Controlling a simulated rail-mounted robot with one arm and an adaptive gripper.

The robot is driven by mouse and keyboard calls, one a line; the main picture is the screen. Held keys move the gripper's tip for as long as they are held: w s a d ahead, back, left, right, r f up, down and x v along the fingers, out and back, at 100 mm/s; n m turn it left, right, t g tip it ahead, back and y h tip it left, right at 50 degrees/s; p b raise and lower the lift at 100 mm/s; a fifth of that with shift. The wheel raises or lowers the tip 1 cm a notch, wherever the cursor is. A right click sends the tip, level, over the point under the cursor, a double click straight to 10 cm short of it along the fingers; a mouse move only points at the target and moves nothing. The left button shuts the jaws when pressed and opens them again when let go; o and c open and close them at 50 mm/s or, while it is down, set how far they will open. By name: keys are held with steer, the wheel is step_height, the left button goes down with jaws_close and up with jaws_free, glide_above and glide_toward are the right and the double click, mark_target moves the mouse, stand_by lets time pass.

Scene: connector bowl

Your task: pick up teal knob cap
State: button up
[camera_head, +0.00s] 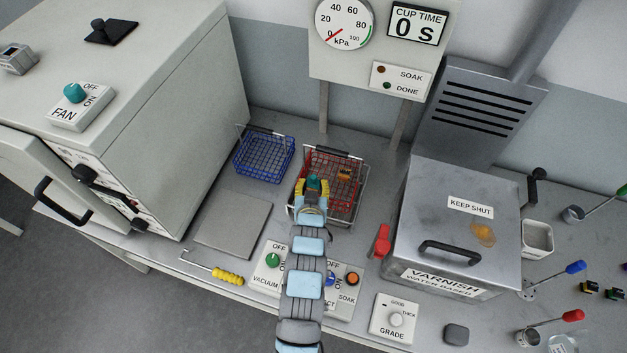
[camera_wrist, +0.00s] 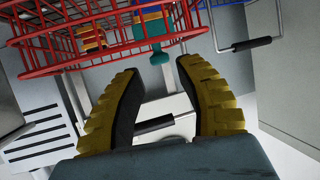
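A small teal knob cap (camera_head: 314,183) shows at the left part of the red wire basket in the head view, between my fingertips as seen from there. In the wrist view a teal piece with a rounded end (camera_wrist: 152,42) lies just beyond the fingertips, at the basket wires. My gripper (camera_head: 312,190) has yellow ribbed fingers with dark pads. The fingers stand apart with nothing between them in the wrist view (camera_wrist: 160,72). I cannot tell the exact gap to the cap. The red wire basket (camera_head: 361,205) also fills the top left of the wrist view (camera_wrist: 60,60).
An orange-and-black part (camera_head: 345,174) is in the red basket. A blue wire basket (camera_head: 264,160) stands to its left. A grey varnish box (camera_head: 455,215) and a red handle (camera_head: 380,242) are at right. Another teal knob (camera_head: 74,92) sits on the FAN switch.

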mark_target(313, 178)
steer(key=shift+p+x, duration=0.3)
steer(key=shift+x, duration=1.9)
steer(key=c, duration=0.6)
